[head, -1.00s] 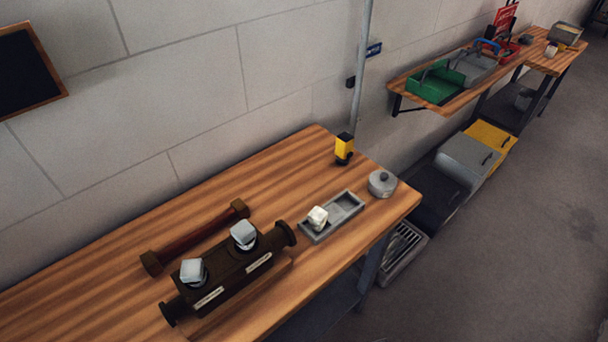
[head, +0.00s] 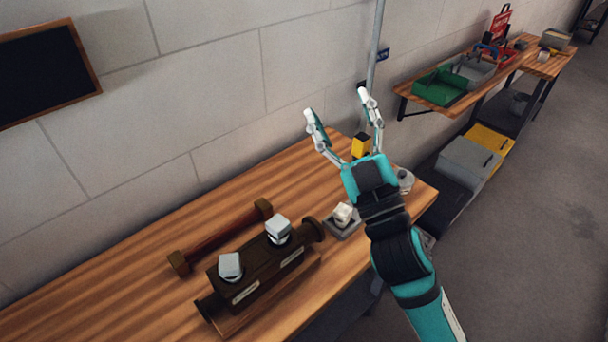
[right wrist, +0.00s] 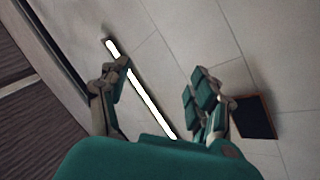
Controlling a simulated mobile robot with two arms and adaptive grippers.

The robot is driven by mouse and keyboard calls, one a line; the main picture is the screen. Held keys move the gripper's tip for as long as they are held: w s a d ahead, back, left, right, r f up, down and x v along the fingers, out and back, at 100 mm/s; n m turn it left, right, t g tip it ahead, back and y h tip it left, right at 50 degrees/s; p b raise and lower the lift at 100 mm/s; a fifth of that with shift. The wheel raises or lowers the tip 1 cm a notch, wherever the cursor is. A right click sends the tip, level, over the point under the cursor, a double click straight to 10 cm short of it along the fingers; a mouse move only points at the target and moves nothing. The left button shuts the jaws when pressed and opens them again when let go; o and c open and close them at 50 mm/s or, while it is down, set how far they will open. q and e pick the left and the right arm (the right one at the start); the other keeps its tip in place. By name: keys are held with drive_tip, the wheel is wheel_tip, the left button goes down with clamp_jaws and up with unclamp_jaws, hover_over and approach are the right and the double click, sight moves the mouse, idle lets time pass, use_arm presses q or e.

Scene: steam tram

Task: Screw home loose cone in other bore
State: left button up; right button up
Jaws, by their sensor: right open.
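A dark brown valve body (head: 262,288) with two bores lies on the wooden bench in the head view. A pale grey square-headed cone (head: 230,265) stands in its near left bore, and another (head: 278,228) stands in its far right bore. I cannot tell from their looks which is loose. A whitish block-like piece (head: 343,213) sits in a grey tray (head: 346,231), partly hidden by my right arm. My right gripper (head: 336,103) is open and empty, raised above the back of the bench, well away from the cones. My left gripper is not in view.
A red-brown bar with square ends (head: 222,237) lies behind the valve body. A yellow and black item (head: 361,146) and a grey round pot (head: 405,180) are partly behind my right arm. A pipe (head: 374,50) runs up the wall. The bench's left part is clear.

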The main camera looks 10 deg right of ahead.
drive_tip(key=s+a+r+n+g+y, duration=0.5)
drive_tip(key=s+a+n+g+y, duration=0.2)
drive_tip(key=n+g+y, duration=0.55)
drive_tip(key=s+a+r+n+g+y, duration=0.65)
drive_tip(key=n+g, duration=0.35)
drive_tip(key=n, duration=0.5)
drive_tip(key=s+a+f+n+g+h, duration=0.3)
drive_tip(key=s+n+g+h, duration=0.1)
drive_tip(key=n+g, duration=0.2)
drive_tip(key=n+t+h, duration=0.1)
drive_tip(key=t+h, duration=0.8)
drive_tip(key=h, duration=1)
approach(278, 223)
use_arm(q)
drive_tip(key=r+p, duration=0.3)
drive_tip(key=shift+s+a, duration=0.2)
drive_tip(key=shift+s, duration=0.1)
use_arm(e)
drive_tip(key=x, duration=1)
drive_tip(key=shift+w+f, duration=0.1)
drive_tip(key=shift+f, duration=0.05)
